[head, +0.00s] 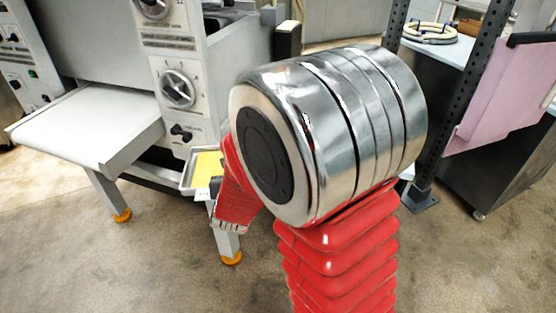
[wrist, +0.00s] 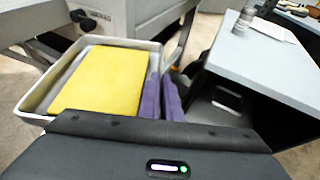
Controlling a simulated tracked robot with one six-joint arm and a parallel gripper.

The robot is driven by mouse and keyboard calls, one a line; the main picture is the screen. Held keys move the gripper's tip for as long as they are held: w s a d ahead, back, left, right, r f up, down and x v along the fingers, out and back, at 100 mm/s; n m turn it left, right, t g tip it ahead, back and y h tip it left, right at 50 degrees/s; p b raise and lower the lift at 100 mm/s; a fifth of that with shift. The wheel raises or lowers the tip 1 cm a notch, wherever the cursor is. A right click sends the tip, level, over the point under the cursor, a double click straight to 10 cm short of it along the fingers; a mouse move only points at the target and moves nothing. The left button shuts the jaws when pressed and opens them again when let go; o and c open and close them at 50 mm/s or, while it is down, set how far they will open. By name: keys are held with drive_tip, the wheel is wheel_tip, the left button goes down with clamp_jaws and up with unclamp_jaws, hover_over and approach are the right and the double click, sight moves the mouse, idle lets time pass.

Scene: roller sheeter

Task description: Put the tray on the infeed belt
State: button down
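The tray (head: 187,178) is a shallow pale metal pan with a flat yellow slab (head: 207,166) in it. In the head view it shows beside the sheeter's control panel, partly hidden by my arm. In the wrist view the tray (wrist: 36,96) lies ahead and left, with the yellow slab (wrist: 103,80) on its bottom. My gripper (wrist: 163,80) has its purple fingers close together on either side of the tray's right wall, shut on it. The tray appears held clear of the floor. The infeed belt (head: 85,122) is a bare white surface at the left in the head view.
The sheeter's control panel (head: 177,75) with knobs stands beside the belt. Its legs have orange feet (head: 231,258). A grey table (wrist: 262,62) is close right of the tray in the wrist view. A dark perforated post (head: 455,105) and a pink sheet (head: 500,95) stand at right.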

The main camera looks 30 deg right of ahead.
sight(213, 173)
drive_tip(key=a, duration=0.2)
drive_tip(key=a+n+y, duration=0.1)
drive_tip(key=a, duration=0.2)
drive_tip(key=a+n+t+y, duration=0.1)
drive_tip(key=a, duration=0.2)
drive_tip(key=shift+w+a+f, duration=0.1)
drive_tip(key=shift+w+a, duration=0.1)
drive_tip(key=shift+w, duration=0.05)
drive_tip(key=shift+a, duration=0.15)
